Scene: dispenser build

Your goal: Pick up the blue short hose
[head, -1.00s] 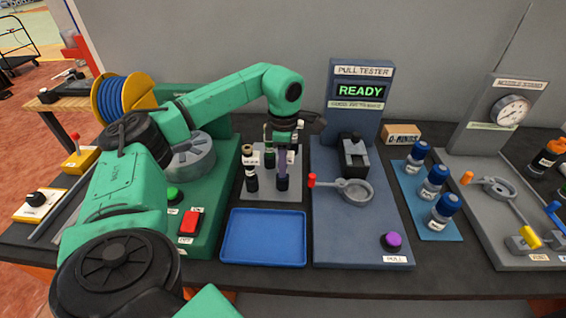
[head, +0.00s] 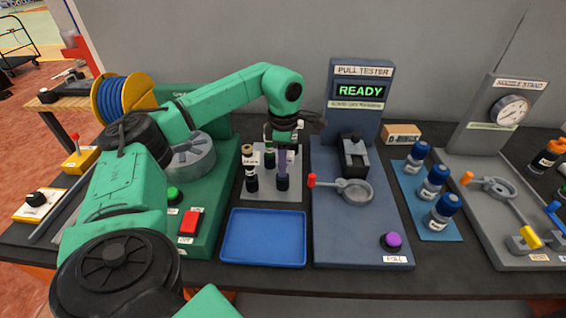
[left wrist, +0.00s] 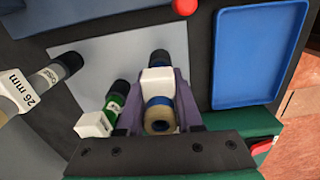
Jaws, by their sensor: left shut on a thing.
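The blue short hose (left wrist: 157,117) stands upright on the grey plate, seen end-on in the left wrist view with a blue ring, a white tag and a black end fitting. My left gripper (left wrist: 160,128) has its purple fingers on either side of the hose and is shut on it. In the head view the left gripper (head: 283,168) points down at the plate, hiding most of the hose; a black end (head: 283,183) shows below the fingers. My right gripper is not in view.
An empty blue tray (head: 263,238) lies in front. The pull tester (head: 360,220) stands to the right, the green machine with a red button (head: 190,221) to the left.

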